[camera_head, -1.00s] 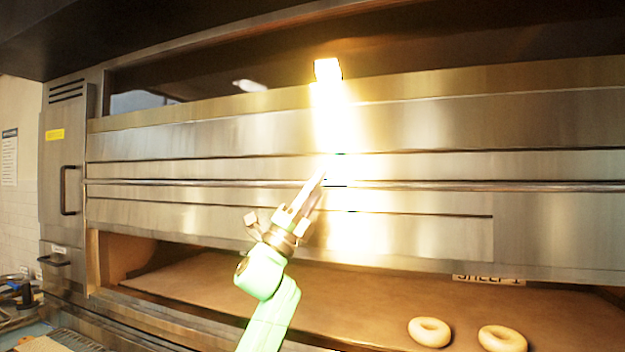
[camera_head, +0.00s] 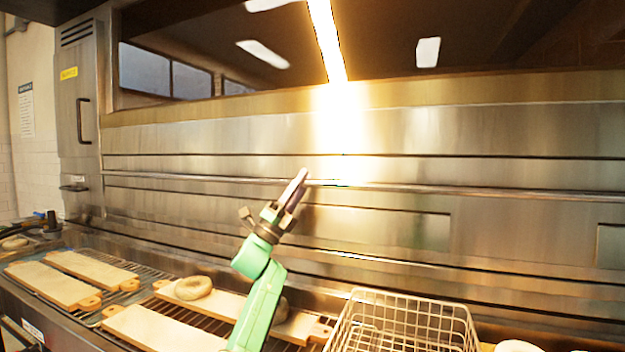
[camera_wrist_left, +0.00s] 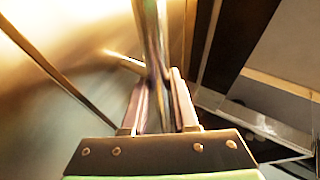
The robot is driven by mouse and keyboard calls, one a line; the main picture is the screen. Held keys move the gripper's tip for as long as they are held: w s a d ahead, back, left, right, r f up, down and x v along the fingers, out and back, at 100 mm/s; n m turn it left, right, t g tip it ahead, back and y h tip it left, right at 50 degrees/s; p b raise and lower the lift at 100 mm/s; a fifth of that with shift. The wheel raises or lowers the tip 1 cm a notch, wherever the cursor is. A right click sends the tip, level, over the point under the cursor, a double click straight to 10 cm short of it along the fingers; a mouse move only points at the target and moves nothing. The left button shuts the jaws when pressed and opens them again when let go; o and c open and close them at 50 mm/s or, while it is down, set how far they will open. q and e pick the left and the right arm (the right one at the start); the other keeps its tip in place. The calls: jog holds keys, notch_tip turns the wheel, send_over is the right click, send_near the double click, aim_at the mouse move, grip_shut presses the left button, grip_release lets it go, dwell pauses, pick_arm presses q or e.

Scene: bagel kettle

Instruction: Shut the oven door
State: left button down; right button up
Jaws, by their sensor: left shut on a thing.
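The oven door (camera_head: 375,228) is a wide brushed-steel panel across the front of the oven, with a long horizontal handle bar (camera_head: 450,190) along it. No opening shows below the door now; its lower edge is partly hidden by things in front. My left gripper (camera_head: 301,176) is at the handle bar, left of the middle of the panel. In the left wrist view the bar (camera_wrist_left: 152,40) runs between my two fingers (camera_wrist_left: 160,100), which are shut on it. My right gripper is in neither view.
In front of the oven, long boards (camera_head: 72,284) lie on wire racks, with a bagel (camera_head: 193,288) on one. A wire basket (camera_head: 395,325) stands at the lower right. A side cabinet with a black handle (camera_head: 83,121) is at the left.

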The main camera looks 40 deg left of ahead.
pick_arm(q)
jog(key=shift+w+d+f, duration=0.15)
jog(key=shift+f, duration=0.1)
jog(key=c, duration=0.7)
grip_release()
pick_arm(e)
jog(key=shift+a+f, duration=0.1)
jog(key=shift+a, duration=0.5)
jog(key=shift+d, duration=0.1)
